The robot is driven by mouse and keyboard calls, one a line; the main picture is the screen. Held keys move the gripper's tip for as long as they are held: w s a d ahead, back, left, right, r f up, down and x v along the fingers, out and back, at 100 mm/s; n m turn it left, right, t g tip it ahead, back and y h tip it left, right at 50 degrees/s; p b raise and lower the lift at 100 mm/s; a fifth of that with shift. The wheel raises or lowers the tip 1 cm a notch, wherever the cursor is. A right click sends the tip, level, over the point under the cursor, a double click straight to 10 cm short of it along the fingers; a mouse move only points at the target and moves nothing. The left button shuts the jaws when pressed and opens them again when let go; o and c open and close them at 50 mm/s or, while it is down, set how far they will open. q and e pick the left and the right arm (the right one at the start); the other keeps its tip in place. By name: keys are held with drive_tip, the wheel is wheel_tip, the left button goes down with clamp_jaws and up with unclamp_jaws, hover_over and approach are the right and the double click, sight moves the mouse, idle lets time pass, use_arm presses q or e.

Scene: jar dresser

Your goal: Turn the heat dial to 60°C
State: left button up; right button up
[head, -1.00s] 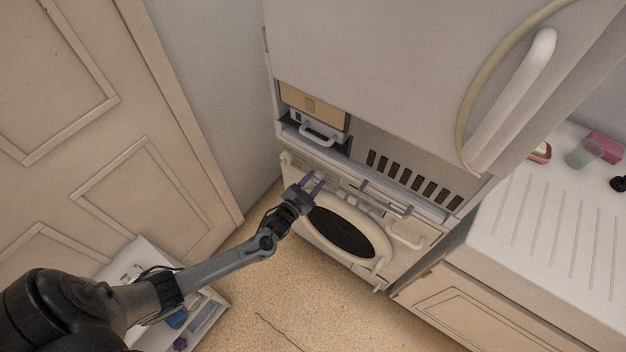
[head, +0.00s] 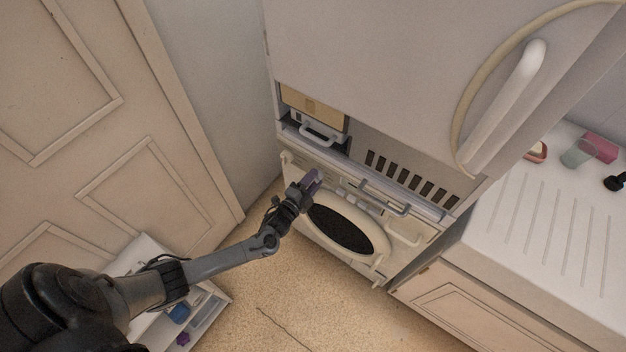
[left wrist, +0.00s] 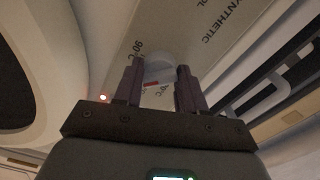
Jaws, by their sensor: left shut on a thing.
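The heat dial is a pale round knob in the left wrist view (left wrist: 160,67), set on the machine's beige control panel (left wrist: 182,38). "90°C" is printed to its left, and a partly hidden "°C" mark and a small red mark show near it. My left gripper (head: 314,180) is at the left part of the panel on the washing machine (head: 302,225). In the left wrist view its two dark fingers stand on either side of the dial, shut on it. In the head view the fingers hide the dial. My right gripper is not in view.
The machine's oval dark door (head: 341,231) is just below my gripper. A bar handle (head: 385,198) is to the right and a drawer handle (head: 320,133) above. A panelled door (head: 150,185) stands at left, and an open drawer (head: 205,318) lies low at left.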

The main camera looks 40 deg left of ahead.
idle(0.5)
use_arm(q)
drive_tip(key=o, duration=1)
drive_tip(key=shift+o, duration=0.2)
drive_tip(key=shift+s, duration=0.1)
drive_tip(key=s+p, duration=0.1)
drive_tip(key=s, duration=0.9)
drive_tip(key=shift+s+d+p, duration=0.35)
drive_tip(key=shift+d+p, duration=0.05)
drive_tip(key=shift+d, duration=0.05)
